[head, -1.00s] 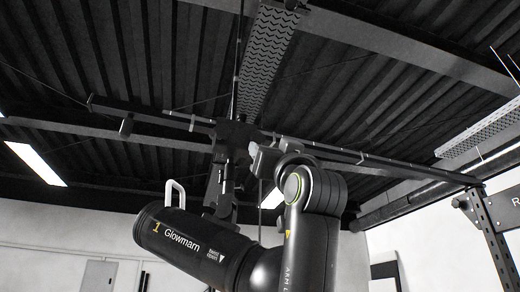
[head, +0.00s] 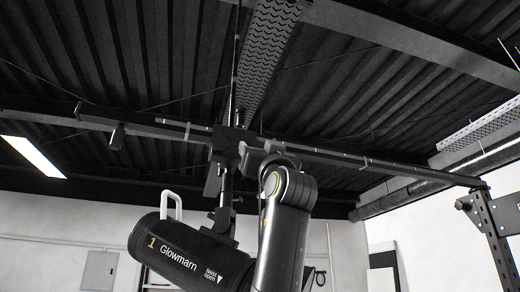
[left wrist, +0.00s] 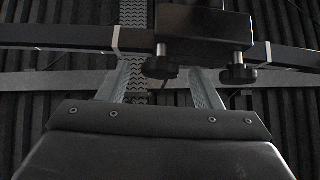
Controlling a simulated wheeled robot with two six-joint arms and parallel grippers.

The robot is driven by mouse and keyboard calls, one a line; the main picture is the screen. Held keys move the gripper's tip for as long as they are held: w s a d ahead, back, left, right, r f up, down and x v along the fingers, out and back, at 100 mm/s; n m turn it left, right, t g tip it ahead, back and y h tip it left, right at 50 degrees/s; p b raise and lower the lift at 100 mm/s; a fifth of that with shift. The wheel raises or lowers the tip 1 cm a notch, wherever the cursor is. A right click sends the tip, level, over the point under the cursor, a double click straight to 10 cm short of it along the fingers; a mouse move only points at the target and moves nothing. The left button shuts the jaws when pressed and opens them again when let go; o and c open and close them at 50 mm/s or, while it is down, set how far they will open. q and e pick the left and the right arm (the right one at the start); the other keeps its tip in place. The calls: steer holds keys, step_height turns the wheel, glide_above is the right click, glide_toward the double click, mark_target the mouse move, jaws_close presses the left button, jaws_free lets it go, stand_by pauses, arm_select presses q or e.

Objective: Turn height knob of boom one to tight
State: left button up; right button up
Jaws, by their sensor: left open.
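Boom one is the dark horizontal bar (head: 330,158) under the ceiling, with a dark clamp block at its middle. A black lamp (head: 185,255) marked "1 Glowmarn" hangs below the block. In the left wrist view a black knob (left wrist: 160,67) hangs under the block (left wrist: 203,28), and a second black knob (left wrist: 238,73) is to its right. My left gripper (left wrist: 161,82) is open, its fingers on either side of the first knob in the picture; contact cannot be told. In the head view the left gripper (head: 250,155) is close to the block, partly hidden by my arm. My right gripper is out of view.
The lamp hangs just left of my left arm, with a white handle (head: 171,205) on its top. A dark upright post (head: 490,230) stands at the right. The ceiling has dark ribs and beams, and a perforated tray (head: 262,60) runs above the boom.

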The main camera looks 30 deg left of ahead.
arm_select(q)
steer(key=shift+c, duration=0.2)
